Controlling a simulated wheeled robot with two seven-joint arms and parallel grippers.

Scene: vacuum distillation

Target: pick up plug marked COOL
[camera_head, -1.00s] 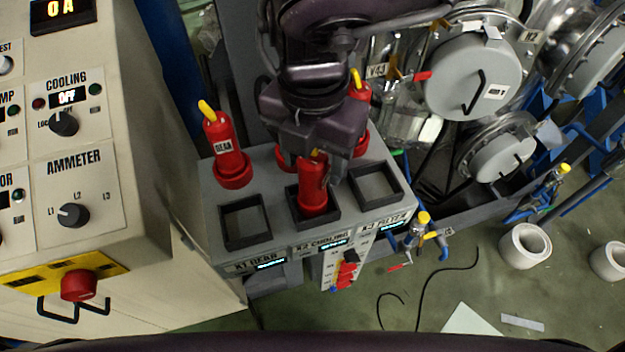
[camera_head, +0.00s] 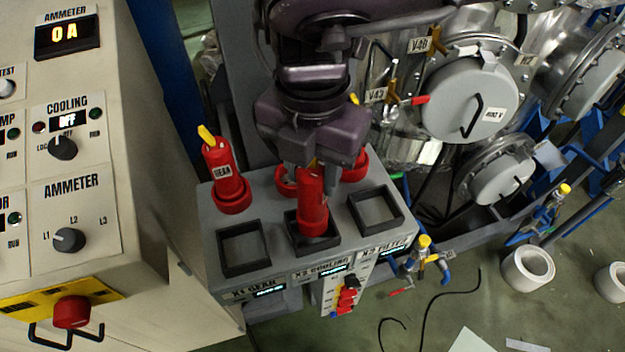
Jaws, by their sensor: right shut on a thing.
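I cannot read any marking on this plug. My right gripper (camera_head: 311,182) points down from above and is shut on its upper part. The plug's lower end is within the outline of the socket frame; I cannot tell whether it touches the bottom. Another red plug (camera_head: 229,180) with a yellow top, marked GEAR, stands at the back left of the box. My left gripper is not in view.
The left socket (camera_head: 243,270) and right socket (camera_head: 376,234) are empty. A control cabinet (camera_head: 120,210) stands left; steel vessels (camera_head: 470,100) stand right.

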